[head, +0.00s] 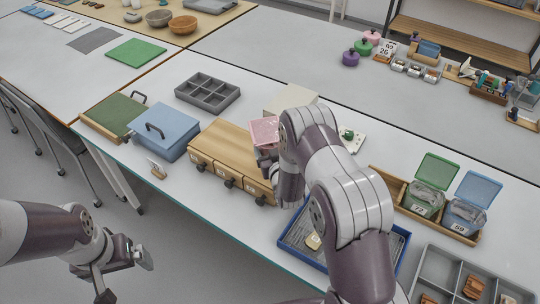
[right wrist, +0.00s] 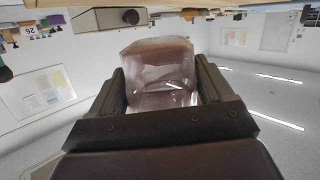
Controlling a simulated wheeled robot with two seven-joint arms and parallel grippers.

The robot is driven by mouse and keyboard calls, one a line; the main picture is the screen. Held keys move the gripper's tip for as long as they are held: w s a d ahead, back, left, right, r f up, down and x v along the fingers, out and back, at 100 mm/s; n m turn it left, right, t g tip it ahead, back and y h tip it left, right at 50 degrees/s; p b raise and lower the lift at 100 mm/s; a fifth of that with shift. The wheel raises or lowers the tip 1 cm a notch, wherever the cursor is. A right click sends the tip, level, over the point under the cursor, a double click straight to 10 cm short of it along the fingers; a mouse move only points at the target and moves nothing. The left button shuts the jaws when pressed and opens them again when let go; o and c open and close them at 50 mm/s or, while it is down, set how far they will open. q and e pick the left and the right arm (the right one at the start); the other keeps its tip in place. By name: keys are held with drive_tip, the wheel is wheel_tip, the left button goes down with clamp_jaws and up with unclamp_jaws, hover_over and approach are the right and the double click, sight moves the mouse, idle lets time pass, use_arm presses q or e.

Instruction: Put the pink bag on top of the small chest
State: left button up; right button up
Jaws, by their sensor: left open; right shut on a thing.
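The pink bag (head: 264,131) is see-through and boxy. My right gripper (right wrist: 160,82) is shut on it, and the bag (right wrist: 158,62) shows between the two fingers in the right wrist view. In the head view the bag appears by the back right part of a wooden chest (head: 226,139) with several black-knobbed drawers; the gap below it cannot be judged. A smaller beige chest (head: 288,97) stands behind, partly hidden by my right arm. A beige box with a black knob (right wrist: 98,19) shows in the right wrist view, seemingly this chest. My left gripper (head: 122,272) is open and empty, low at the left.
A blue case (head: 165,132), a green tray (head: 114,116) and a grey divided tray (head: 207,92) are left of the wooden chest. Green (head: 432,185) and blue (head: 470,205) lidded bins stand to the right.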

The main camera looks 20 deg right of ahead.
wheel_tip(320, 180, down, 4)
drive_tip(key=shift+f, duration=0.1)
drive_tip(key=shift+a+f, duration=0.1)
drive_tip(key=o, duration=1.3)
drive_tip(key=shift+c, duration=0.2)
